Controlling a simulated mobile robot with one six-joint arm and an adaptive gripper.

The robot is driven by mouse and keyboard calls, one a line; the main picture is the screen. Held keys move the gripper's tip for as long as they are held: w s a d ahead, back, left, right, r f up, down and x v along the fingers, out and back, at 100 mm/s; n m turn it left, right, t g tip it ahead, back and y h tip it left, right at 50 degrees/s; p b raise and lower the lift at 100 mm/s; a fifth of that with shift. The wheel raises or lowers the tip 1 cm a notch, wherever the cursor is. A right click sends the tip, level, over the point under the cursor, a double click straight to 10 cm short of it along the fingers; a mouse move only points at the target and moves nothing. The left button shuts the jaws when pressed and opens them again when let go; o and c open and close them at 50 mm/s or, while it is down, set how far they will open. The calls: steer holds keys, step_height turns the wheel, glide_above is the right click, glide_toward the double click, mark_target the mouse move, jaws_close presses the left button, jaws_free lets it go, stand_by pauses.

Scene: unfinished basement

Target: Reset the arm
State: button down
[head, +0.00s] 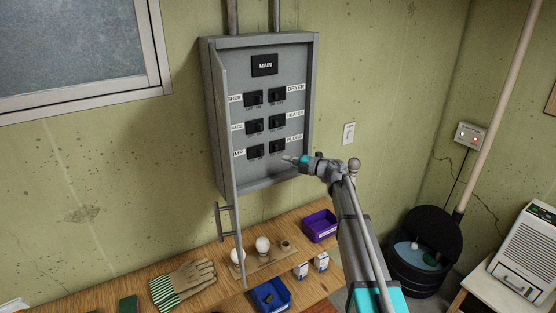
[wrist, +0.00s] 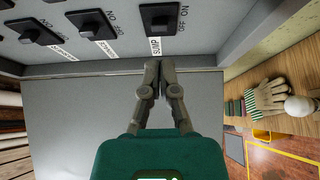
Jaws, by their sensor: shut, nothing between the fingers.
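My gripper (head: 288,159) is in front of the lower part of the open grey breaker panel (head: 213,128), near the bottom right switch (head: 275,146). In the wrist view the two fingers (wrist: 159,72) are together, with nothing visible between them. Their tips appear just beside one black switch (wrist: 160,18) and its white label. I cannot tell whether they touch. My arm reaches up from the lower right in the head view. The panel holds a MAIN switch (head: 264,65) above two columns of labelled black switches.
The panel's grey door (head: 230,175) hangs open at left, edge-on. Below is a wooden bench (head: 212,291) with striped gloves (head: 182,284), bulbs (head: 263,245), a blue bin (head: 270,296) and a purple bin (head: 319,226). A black round tub (head: 421,262) stands at right.

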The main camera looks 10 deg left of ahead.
steer(key=shift+d, duration=0.25)
steer(key=w+d+r+m+t+h+b, duration=0.15)
steer(key=d+m+t+h, duration=0.25)
steer(key=d+m+t, duration=0.45)
steer(key=s+d+f+m+h+b, duration=0.2)
steer(key=s+d+f+m+h, duration=0.25)
steer(key=d+m+h, duration=0.35)
steer(key=s+d+f+m+h+b, duration=0.1)
steer(key=s+d+f+m+h, duration=0.2)
steer(key=d+f+m+h, duration=0.5)
steer(key=s+d+f+m+g+b, duration=0.1)
steer(key=s+d+f+m+g, duration=0.15)
steer(key=s+f+g, duration=0.35)
steer(key=s+d+f+m+g+b, duration=0.1)
steer(key=s+d+f+m+g, duration=0.2)
steer(key=s, duration=0.5)
steer(key=s+a+f+m+g+y, duration=0.1)
steer(key=s+a+f+g, duration=0.1)
steer(key=s, duration=0.6)
steer(key=s+a+f+g+y+b, duration=0.1)
steer(key=s+a+f+g+y, duration=0.1)
steer(key=s, duration=0.7)
step_height(320, 180, down, 3)
steer(key=shift+s+a+r+m+g, duration=0.2)
steer(key=shift+a+m+g, duration=0.3)
steer(key=shift+g, duration=0.45)
